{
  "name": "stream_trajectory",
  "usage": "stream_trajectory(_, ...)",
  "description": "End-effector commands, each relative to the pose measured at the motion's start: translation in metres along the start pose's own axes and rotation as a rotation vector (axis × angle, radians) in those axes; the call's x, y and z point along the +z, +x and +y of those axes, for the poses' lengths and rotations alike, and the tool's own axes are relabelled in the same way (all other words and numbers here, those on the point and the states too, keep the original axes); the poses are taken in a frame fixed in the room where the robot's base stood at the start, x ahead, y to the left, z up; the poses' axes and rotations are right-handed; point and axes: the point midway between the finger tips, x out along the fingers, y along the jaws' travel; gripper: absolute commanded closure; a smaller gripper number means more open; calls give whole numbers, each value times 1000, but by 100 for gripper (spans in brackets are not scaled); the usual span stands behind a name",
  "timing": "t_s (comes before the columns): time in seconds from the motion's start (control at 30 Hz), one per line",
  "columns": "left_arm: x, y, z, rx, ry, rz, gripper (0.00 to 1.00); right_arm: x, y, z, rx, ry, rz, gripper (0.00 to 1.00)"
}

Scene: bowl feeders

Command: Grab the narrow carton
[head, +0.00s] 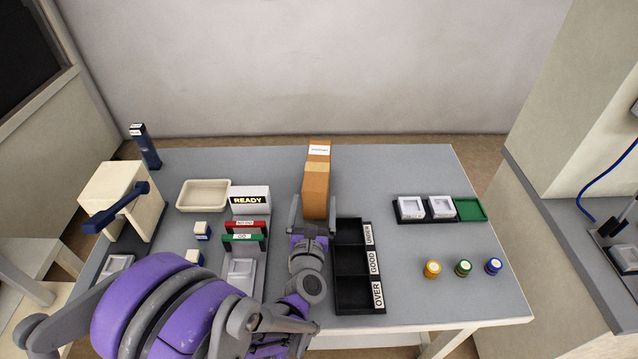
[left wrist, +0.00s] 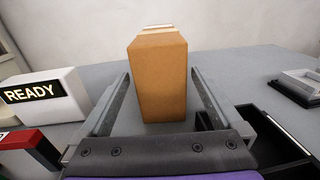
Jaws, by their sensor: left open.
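The narrow carton (head: 316,185) is a tall brown box with a tan tape band and a white label near its top. It stands upright on the grey table, behind the black sorting tray. My left gripper (head: 311,212) is open at the carton's near side. In the left wrist view the carton (left wrist: 162,80) stands between the two open fingers (left wrist: 158,100), with a visible gap on each side. Its lower front is partly hidden by the gripper in the head view. My right gripper is not in view.
The black tray (head: 336,295) marked UNDER, GOOD and OVER lies close right of my left gripper. A READY sign box (head: 250,199) and red and green gauges stand left. A cream bin (head: 203,195) is further left.

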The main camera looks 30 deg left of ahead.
Motion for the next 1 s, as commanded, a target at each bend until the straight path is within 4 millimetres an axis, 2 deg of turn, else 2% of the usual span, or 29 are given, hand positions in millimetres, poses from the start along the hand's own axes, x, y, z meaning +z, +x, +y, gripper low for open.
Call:
stream_trajectory(0.1,2,18,0,0,3,0,0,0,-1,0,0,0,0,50)
stream_trajectory(0.37,2,33,0,0,2,-1,0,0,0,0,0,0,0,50)
stream_trajectory(0.63,2,70,0,0,5,-1,0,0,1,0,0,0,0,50)
stream_trajectory(0.87,3,75,0,-1,3,0,0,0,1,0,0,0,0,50)
stream_trajectory(0.9,3,75,0,-1,3,0,2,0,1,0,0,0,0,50)
stream_trajectory(1.0,3,75,0,-1,3,0,20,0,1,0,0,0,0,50)
